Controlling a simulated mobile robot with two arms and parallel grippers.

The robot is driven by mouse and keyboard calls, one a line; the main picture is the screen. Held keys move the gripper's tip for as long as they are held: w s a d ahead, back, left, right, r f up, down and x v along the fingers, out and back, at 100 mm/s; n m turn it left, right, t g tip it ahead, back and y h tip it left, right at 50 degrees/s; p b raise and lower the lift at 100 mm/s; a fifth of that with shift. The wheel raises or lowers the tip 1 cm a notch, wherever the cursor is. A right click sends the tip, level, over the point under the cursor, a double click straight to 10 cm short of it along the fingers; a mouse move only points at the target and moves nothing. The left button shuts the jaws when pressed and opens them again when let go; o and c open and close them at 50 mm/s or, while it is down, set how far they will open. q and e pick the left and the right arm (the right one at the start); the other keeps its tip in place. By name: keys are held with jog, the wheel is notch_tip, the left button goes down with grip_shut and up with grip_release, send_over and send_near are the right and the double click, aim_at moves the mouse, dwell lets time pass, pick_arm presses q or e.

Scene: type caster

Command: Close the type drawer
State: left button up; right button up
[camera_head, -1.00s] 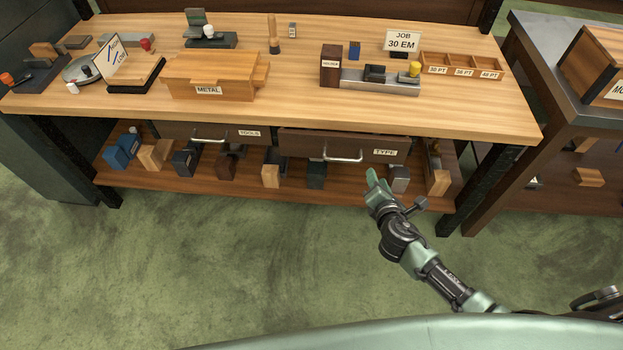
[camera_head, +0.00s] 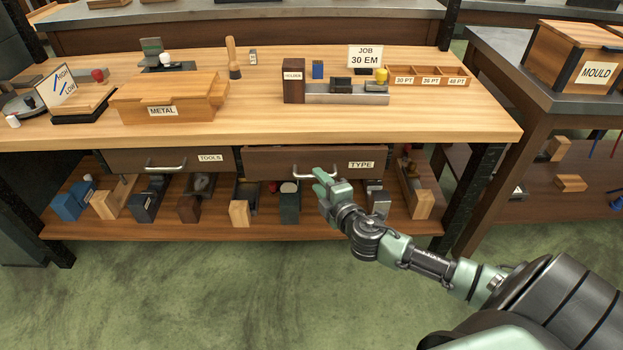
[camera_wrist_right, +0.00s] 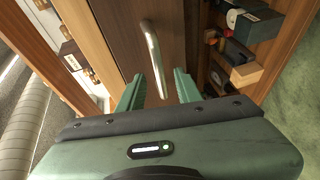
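The type drawer (camera_head: 270,162) is under the bench top, with a brown front, a TYPE label and a metal bar handle (camera_head: 300,176). Its front seems to stand slightly farther out than the tools drawer beside it. My right gripper (camera_head: 322,180) is just in front of the handle's right part in the head view. My left gripper is not in view.
The tools drawer (camera_head: 130,160) is to the left. The lower shelf (camera_head: 150,226) holds several blocks and small boxes close below the drawers. A dark bench leg (camera_head: 474,185) stands to the right. The green floor (camera_head: 220,290) in front is clear.

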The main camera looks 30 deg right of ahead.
aim_at(314, 177)
jog(key=shift+x, duration=1.8)
grip_shut()
jog(key=shift+f, duration=0.1)
